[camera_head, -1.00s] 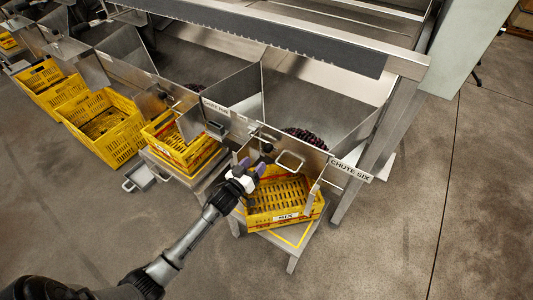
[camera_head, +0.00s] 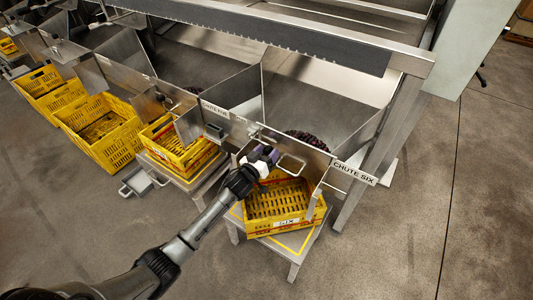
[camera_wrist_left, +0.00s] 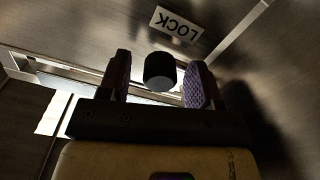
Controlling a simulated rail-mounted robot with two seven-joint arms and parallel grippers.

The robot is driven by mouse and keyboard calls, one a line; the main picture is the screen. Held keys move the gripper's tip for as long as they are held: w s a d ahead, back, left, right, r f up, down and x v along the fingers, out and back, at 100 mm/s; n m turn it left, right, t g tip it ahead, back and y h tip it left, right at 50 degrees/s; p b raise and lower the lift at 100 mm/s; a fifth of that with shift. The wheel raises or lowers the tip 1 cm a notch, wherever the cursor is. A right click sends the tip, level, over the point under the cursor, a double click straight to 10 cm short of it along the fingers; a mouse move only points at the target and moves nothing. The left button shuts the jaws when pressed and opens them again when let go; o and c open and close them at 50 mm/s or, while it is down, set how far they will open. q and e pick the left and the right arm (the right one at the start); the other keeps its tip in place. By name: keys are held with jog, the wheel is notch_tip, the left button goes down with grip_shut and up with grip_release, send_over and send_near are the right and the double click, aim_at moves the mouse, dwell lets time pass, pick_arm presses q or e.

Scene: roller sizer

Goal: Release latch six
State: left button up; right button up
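The chute six sign (camera_head: 354,173) marks the chute at the right end of the row. In the left wrist view a black round knob (camera_wrist_left: 160,72) stands below a white LOCK label (camera_wrist_left: 177,25) on the metal wall. My left gripper (camera_head: 268,154) is at the front plate of chute six, beside the square handle frame (camera_head: 291,164). In the left wrist view my left gripper (camera_wrist_left: 158,82) is open, one finger on each side of the knob, with visible gaps. The latch is mostly hidden by the gripper in the head view. My right gripper is not in view.
A yellow crate marked SIX (camera_head: 286,222) sits below the chute on a metal stand (camera_head: 293,256). Dark fruit (camera_head: 309,138) lies in the chute. A neighbouring yellow crate (camera_head: 168,152) stands left. Open floor lies to the right.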

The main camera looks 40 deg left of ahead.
pick_arm(q)
grip_shut()
dwell(0.3)
